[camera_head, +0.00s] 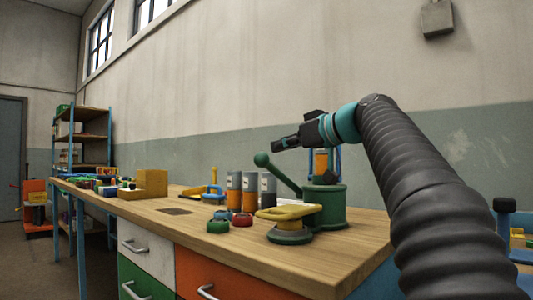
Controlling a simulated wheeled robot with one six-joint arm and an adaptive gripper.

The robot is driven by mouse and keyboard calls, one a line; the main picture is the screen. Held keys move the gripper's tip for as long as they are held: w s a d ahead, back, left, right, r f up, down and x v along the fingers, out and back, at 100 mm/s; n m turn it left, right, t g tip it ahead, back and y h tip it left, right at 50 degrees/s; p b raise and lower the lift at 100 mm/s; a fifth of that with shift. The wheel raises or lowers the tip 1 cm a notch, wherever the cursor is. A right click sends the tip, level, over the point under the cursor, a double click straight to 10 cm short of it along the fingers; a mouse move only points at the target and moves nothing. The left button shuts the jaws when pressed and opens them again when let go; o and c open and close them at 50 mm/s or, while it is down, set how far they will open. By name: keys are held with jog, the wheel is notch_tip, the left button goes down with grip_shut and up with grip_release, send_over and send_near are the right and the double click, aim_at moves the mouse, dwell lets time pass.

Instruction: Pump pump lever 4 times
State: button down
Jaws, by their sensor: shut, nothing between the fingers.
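The pump lever is a green bar (282,176) with a round green knob (261,159) at its raised left end. It slopes down to the right into a green pump body (326,203) on the workbench. My gripper (277,144) is shut and empty. It points left and appears above and slightly right of the knob in the picture; I cannot tell the gap in depth. My wrist hides part of the area above the pump body.
A shelf (92,139) stands far left.

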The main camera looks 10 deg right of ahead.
jog(key=v, duration=0.3)
jog(key=shift+s, duration=0.15)
jog(key=shift+r, duration=0.1)
dwell(0.5)
jog(key=w+d+r+m+p, duration=0.2)
jog(key=w+d+r+p, duration=0.1)
jog(key=p, duration=0.5)
notch_tip(320, 180, up, 3)
jog(key=shift+w+d+f+g+y+p, duration=0.15)
jog(key=shift+w+d+g+y+p, duration=0.15)
jog(key=shift+d, duration=0.5)
